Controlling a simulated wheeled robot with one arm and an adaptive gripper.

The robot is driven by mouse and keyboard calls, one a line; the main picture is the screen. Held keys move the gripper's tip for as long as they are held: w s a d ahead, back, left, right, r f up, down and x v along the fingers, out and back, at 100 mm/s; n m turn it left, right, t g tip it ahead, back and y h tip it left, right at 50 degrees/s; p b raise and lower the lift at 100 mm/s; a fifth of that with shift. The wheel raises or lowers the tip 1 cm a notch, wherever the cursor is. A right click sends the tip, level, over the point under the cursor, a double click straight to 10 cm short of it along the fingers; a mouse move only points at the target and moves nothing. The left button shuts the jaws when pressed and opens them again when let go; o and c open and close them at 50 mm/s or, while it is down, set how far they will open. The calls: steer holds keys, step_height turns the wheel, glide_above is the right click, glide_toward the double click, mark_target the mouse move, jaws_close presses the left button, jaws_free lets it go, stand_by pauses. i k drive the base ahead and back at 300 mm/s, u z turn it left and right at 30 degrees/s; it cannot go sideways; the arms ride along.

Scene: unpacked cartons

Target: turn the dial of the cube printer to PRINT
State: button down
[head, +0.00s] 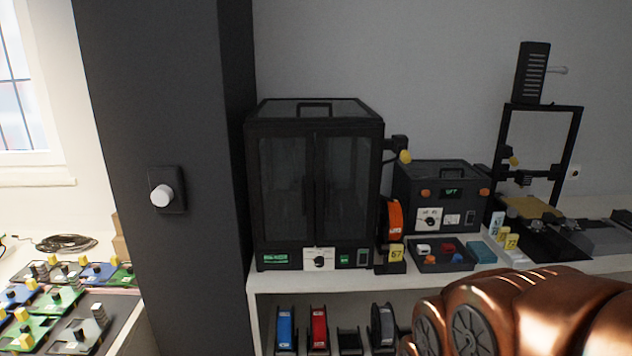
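A black box-shaped printer (312,195) with two glazed doors and a top handle stands on the white shelf unit; it looks like the cube printer. Its black dial (319,261) sits on a white label plate low on the front, between a green display (275,259) and a small green button. The dial's lettering and pointer are too small to read. My copper-coloured arm shows at the bottom right, in front of the shelf. My gripper is not in view.
A smaller black box (408,196) with its own dial (430,221) and an open-frame printer (572,160) stand to the right. An orange spool (394,220) and a parts tray (427,263) sit between. A dark pillar (150,110) with a white knob (161,195) stands left.

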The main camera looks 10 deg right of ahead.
mark_target(319, 259)
steer(key=u, duration=2.6)
steer(key=i, duration=0.45)
steer(key=z, duration=1.15)
